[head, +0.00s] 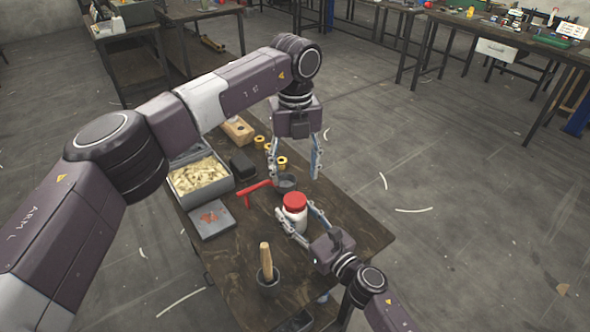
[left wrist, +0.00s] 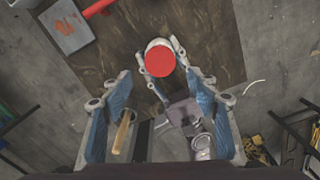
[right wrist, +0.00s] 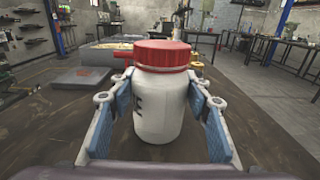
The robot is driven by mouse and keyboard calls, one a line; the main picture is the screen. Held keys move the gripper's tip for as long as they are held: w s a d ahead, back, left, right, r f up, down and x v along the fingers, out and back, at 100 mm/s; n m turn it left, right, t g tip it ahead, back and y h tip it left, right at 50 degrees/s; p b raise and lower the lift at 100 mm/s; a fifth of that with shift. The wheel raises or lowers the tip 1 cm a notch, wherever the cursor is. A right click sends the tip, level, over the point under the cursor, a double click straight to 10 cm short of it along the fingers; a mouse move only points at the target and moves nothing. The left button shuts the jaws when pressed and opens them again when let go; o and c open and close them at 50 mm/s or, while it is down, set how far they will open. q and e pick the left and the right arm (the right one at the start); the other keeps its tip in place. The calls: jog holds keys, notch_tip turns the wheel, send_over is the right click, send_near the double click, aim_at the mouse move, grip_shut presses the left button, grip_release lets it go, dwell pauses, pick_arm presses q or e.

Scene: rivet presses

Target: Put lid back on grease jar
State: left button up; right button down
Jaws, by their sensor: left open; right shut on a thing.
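The white grease jar (head: 293,219) stands upright on the table with the red lid (head: 295,201) on its top. In the right wrist view the lid (right wrist: 162,53) sits level on the jar (right wrist: 158,105). My right gripper (head: 295,222) is shut on the jar's body from both sides. My left gripper (head: 294,174) is open and empty, above and behind the jar. In the left wrist view the lid (left wrist: 160,60) shows from above, beyond the open fingers. Whether the lid is screwed tight, I cannot tell.
A pot with a wooden handle (head: 266,262) stands in front. A grey box of brass parts (head: 200,178) is at left. The table's right side (head: 350,232) is clear.

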aim_at(295, 199)
pick_arm(q)
jog(key=shift+f, duration=0.1)
jog(key=shift+f, duration=3.95)
jog(key=shift+c, duration=0.6)
jog(key=c, duration=1.1)
jog(key=m, duration=0.6)
jog(key=shift+m, duration=0.3)
jog(key=m, duration=0.3)
jog(key=shift+m, duration=0.3)
jog(key=m, duration=0.4)
jog(key=shift+m, duration=0.3)
jog(key=o, duration=1.4)
jog(key=shift+c, duration=0.2)
